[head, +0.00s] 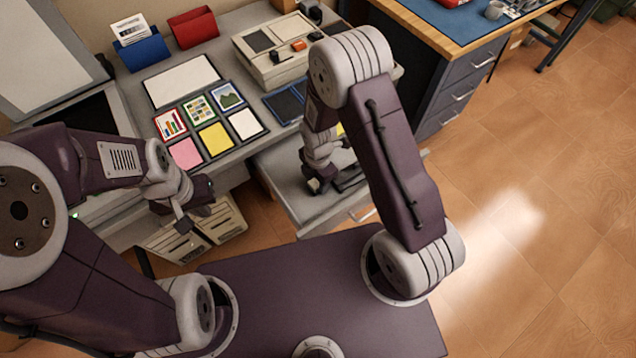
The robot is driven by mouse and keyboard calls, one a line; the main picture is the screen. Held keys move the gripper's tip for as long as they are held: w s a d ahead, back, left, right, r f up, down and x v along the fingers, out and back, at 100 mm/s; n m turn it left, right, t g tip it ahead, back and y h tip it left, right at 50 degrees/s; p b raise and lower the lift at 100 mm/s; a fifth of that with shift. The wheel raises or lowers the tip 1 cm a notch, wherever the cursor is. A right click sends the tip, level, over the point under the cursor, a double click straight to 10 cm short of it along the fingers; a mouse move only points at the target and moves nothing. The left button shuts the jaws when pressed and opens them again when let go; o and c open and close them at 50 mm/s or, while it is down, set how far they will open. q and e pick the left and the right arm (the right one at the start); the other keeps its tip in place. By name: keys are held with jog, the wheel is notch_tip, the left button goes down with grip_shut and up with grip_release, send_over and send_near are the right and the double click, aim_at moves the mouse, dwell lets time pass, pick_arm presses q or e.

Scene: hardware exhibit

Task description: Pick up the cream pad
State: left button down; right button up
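A pale cream-white square pad (245,124) lies at the right end of the front row of a dark-framed set of pads on the grey desk. Next to it are a yellow pad (215,139) and a pink pad (185,153). A larger off-white sheet (181,81) lies behind them. My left gripper (190,216) hangs in front of the desk edge, below the pink pad in the picture; it looks open and empty. My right gripper (334,185) is over an open grey drawer, right of the pad and apart from it; its fingers look apart, with nothing seen between them.
A blue holder (143,53) and a red holder (193,27) stand at the back. Paper-filled bins (218,222) are below the desk front. A wood-topped cabinet (465,85) is at the right; the floor there is clear.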

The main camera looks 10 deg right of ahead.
grip_shut()
jog(key=shift+r, duration=0.1)
notch_tip(320, 180, up, 10)
jog(key=shift+f+p, duration=0.1)
jog(key=shift+p, duration=0.85)
